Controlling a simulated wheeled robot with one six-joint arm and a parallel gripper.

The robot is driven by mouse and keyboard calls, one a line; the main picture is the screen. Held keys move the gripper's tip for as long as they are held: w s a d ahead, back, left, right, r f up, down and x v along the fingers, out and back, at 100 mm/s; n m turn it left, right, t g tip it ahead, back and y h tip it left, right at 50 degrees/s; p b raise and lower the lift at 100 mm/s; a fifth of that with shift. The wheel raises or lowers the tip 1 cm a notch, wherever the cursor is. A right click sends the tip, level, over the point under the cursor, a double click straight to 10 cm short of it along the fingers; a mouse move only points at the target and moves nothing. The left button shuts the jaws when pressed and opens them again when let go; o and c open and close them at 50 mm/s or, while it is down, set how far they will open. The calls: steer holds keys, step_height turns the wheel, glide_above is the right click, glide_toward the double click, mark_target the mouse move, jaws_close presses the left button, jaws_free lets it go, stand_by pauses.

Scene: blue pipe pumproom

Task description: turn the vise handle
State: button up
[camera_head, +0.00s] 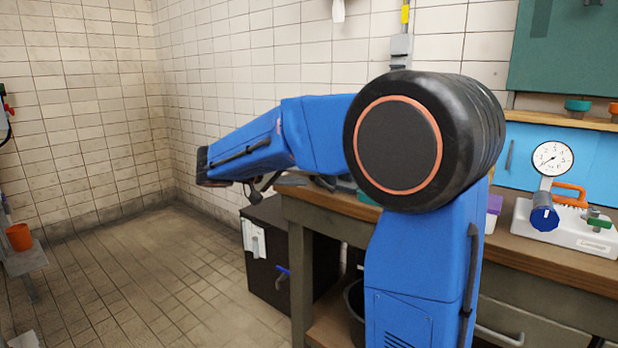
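A grey metal part (291,180), which looks like part of the vise, shows at the left end of the wooden bench, just under my blue arm. The arm hides most of it, and I cannot make out the vise handle clearly. My arm reaches left across the picture, in front of the bench. Dark curved parts (257,190) show below the forearm beside the bench end; they may be my gripper, but I cannot tell them surely from the vise. No fingertips show clearly, and I cannot tell contact.
The wooden bench (552,261) runs along the right, carrying a white gauge board (580,232) with a dial. An orange cup (19,236) is at far left. The tiled floor at left is clear.

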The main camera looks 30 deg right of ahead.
steer(key=shift+x, duration=0.8)
jaws_close()
steer(key=m+t, duration=0.1)
steer(key=m, duration=0.1)
steer(key=m+t+y, duration=0.1)
steer(key=m, duration=0.1)
steer(key=shift+s+d, duration=0.15)
steer(key=shift+s, duration=0.05)
steer(key=m+t+y, duration=0.1)
steer(key=m+t, duration=0.1)
steer(key=shift+s+m, duration=0.15)
steer(key=shift+m, duration=0.25)
